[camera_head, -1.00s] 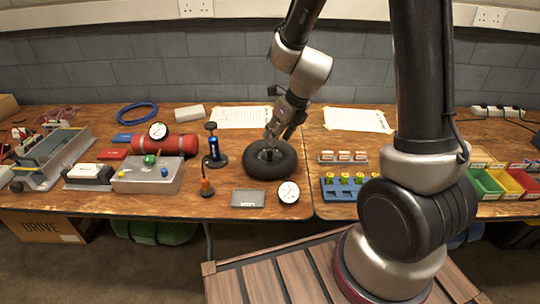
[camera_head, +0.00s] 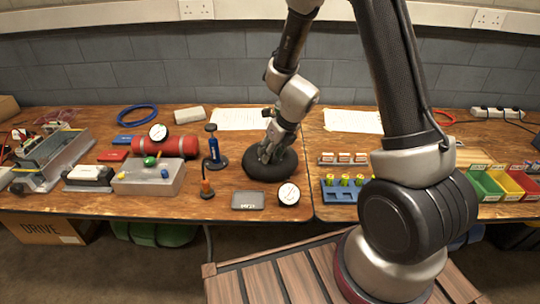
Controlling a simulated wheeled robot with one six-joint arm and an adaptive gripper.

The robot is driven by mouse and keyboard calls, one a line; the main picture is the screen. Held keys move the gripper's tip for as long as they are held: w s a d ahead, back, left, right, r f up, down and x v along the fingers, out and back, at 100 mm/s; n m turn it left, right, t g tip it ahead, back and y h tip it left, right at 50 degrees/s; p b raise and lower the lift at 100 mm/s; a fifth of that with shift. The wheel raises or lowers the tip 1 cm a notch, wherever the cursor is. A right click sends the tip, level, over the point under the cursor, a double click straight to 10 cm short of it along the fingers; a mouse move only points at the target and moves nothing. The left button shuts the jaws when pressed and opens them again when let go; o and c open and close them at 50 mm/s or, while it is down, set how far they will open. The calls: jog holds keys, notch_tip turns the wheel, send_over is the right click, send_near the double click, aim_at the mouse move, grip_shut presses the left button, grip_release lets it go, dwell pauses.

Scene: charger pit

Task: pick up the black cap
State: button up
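My gripper (camera_head: 266,155) points down over the middle of a black tyre (camera_head: 270,173) lying flat on the wooden bench. Its fingers are small and dark against the tyre, and I cannot tell whether they are apart or closed. I cannot make out the black cap; the hub of the tyre is largely hidden behind my gripper. A small dark grey tray (camera_head: 247,200) with a label on its front edge lies in front of the tyre and looks empty.
A round gauge (camera_head: 289,194) lies in front of the tyre. A blue hand pump (camera_head: 214,150) and an orange-and-black item (camera_head: 206,188) stand to its left. A blue rack (camera_head: 343,189) with several yellow-green pieces is to the right. A grey box (camera_head: 149,178) sits farther left.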

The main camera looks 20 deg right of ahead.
jog(key=c, duration=0.6)
jog(key=shift+r, duration=0.15)
notch_tip(320, 180, up, 10)
dwell(0.3)
